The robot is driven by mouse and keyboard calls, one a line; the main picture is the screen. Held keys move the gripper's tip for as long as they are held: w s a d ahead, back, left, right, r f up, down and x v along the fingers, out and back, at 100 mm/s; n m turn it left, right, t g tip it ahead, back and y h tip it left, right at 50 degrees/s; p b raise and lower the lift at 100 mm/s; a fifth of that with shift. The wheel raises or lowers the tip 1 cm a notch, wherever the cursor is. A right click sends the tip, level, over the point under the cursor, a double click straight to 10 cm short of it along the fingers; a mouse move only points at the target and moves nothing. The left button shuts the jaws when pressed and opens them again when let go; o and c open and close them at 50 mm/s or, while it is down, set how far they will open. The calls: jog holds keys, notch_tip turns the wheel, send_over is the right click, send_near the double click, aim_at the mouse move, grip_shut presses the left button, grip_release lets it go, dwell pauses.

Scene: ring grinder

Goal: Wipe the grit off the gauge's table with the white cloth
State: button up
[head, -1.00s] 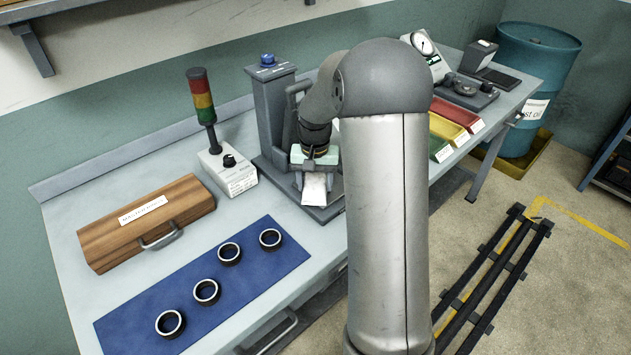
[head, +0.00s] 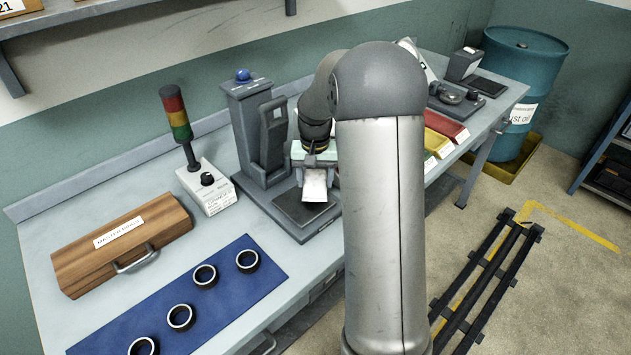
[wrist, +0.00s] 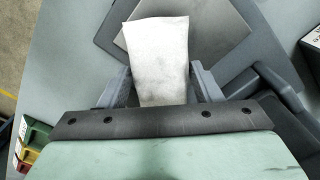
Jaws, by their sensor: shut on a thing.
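The gauge (head: 256,130) is a dark grey stand with a blue knob on top, on the bench. Its table (head: 298,212) is a flat dark plate at the foot of the column, partly hidden by the cloth and gripper; it shows as a lighter plate in the wrist view (wrist: 228,28). My gripper (head: 315,172) is shut on the white cloth (head: 314,188), which hangs from the fingers near the table's right side. In the wrist view the cloth (wrist: 160,50) has faint grey smudges. I cannot tell if it touches the table. No grit can be made out.
A signal lamp on a white box (head: 206,188) stands left of the gauge. A wooden case (head: 122,243) and a blue mat (head: 215,300) with several rings (head: 205,276) lie further left. Coloured bins (head: 445,127) stand to the right behind my arm.

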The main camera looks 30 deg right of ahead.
jog(key=shift+w+d+r+p, duration=0.1)
jog(key=shift+r+p, duration=0.35)
jog(key=shift+r, duration=0.5)
jog(key=shift+r+p, duration=1.1)
jog(key=shift+r, duration=0.65)
